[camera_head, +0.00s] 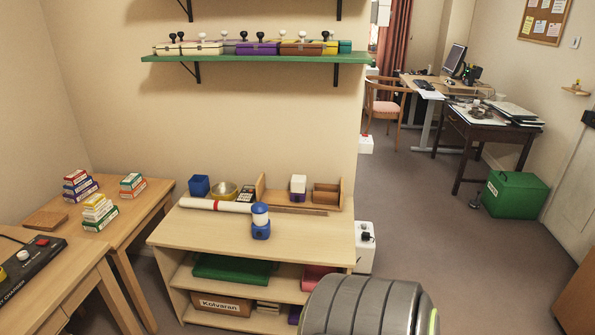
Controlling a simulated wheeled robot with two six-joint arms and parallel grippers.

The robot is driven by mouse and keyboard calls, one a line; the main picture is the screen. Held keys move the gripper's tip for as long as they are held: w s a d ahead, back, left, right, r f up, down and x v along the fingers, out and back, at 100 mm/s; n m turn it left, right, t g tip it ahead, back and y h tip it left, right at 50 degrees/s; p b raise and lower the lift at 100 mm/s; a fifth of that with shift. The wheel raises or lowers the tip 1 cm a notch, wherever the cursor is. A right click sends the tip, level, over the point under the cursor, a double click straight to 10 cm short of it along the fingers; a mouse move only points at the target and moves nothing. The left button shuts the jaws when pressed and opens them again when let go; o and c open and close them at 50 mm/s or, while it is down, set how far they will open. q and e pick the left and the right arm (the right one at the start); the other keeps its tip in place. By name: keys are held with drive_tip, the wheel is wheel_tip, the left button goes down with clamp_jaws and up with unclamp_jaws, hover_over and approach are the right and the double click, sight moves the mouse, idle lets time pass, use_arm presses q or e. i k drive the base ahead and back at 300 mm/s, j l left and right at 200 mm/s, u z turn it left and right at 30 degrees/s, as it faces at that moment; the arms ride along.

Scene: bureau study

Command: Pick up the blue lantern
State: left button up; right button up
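The blue lantern (261,228) stands upright near the front edge of a light wooden shelf unit (190,232). It has a blue base, a pale middle and a blue cap. Neither of my grippers is in view, and nothing touches the lantern. A rounded grey part with a green stripe at the bottom is probably my own body.
Desks with stacked boxes stand at the left. A green wall shelf (250,58) hangs above. Open floor (435,235) lies to the right.

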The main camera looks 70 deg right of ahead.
sight(262, 222)
drive_tip(key=z, duration=1.95)
drive_tip(key=i+l, duration=0.15)
drive_tip(key=i+l+u, duration=0.1)
drive_tip(key=l, duration=0.3)
drive_tip(key=i+l+u, duration=0.1)
drive_tip(key=i+l, duration=0.05)
drive_tip(key=l, duration=0.1)
